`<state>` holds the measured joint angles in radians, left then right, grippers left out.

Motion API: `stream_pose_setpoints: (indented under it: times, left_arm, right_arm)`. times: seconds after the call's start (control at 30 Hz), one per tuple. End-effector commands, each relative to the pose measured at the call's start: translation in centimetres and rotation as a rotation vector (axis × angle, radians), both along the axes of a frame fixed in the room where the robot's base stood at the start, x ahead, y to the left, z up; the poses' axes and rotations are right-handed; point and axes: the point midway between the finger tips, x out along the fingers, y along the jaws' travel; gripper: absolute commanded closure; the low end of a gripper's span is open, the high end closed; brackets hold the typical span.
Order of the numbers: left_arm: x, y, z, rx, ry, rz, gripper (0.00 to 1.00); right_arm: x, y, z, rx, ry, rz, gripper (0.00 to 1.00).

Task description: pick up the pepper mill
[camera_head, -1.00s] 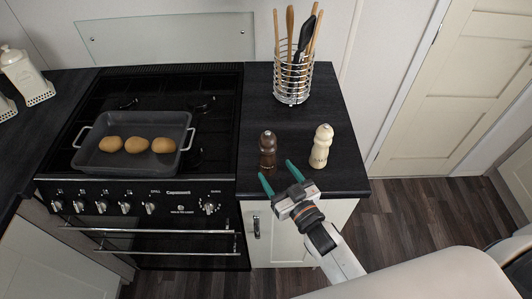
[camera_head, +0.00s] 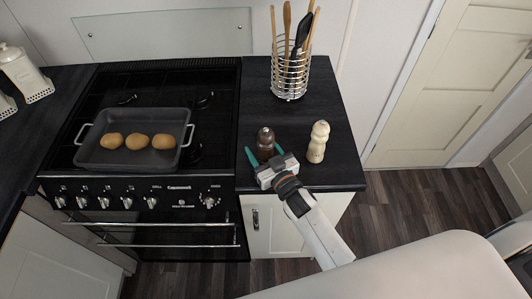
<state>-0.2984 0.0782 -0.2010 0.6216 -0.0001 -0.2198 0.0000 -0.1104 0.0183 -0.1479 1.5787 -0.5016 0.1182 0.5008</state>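The dark brown pepper mill (camera_head: 265,138) stands upright on the black worktop, right of the stove. My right gripper (camera_head: 264,151) has come in from the front, low over the worktop, with its green fingers spread. One finger is to the left of the mill and the other to its right. A gap shows on the left side; I cannot tell whether the right finger touches it. The gripper hides the mill's lower part. My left gripper is not in view.
A cream mill (camera_head: 318,142) stands close to the right of my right gripper. A wire utensil holder (camera_head: 290,80) is behind. A grey roasting pan (camera_head: 96,157) with three potatoes (camera_head: 137,141) sits on the stove. The worktop between the mills and the holder is clear.

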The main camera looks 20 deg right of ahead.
Motion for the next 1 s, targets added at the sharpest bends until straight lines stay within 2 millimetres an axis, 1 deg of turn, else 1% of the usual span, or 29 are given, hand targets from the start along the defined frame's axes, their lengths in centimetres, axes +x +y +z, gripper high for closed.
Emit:
stream_pose_setpoints:
  times: [0.03,0.2,0.27,0.47,0.57,0.67,0.9,1.0]
  left_arm:
    - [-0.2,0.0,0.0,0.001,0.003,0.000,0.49]
    - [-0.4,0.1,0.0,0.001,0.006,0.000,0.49]
    - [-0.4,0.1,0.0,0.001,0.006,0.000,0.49]
    - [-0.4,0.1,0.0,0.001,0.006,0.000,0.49]
    - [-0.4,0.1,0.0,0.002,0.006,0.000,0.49]
    - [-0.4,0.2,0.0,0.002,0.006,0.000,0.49]
    - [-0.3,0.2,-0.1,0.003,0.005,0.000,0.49]
    - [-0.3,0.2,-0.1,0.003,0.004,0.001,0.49]
  right_arm:
    - [0.0,0.0,0.0,0.000,0.000,0.000,0.49]
    - [0.0,0.0,0.0,0.000,0.000,0.000,0.77]
    - [0.0,0.0,0.0,0.000,0.000,0.000,0.86]
    - [0.0,0.0,0.1,-0.001,-0.002,0.000,0.86]
    - [0.0,-0.1,0.8,-0.001,-0.005,0.001,0.86]
    - [0.0,0.0,2.2,-0.002,-0.006,0.002,0.86]
    - [0.0,0.0,7.1,-0.002,-0.008,0.002,0.86]
    - [0.0,0.0,8.7,-0.002,-0.006,0.001,0.86]
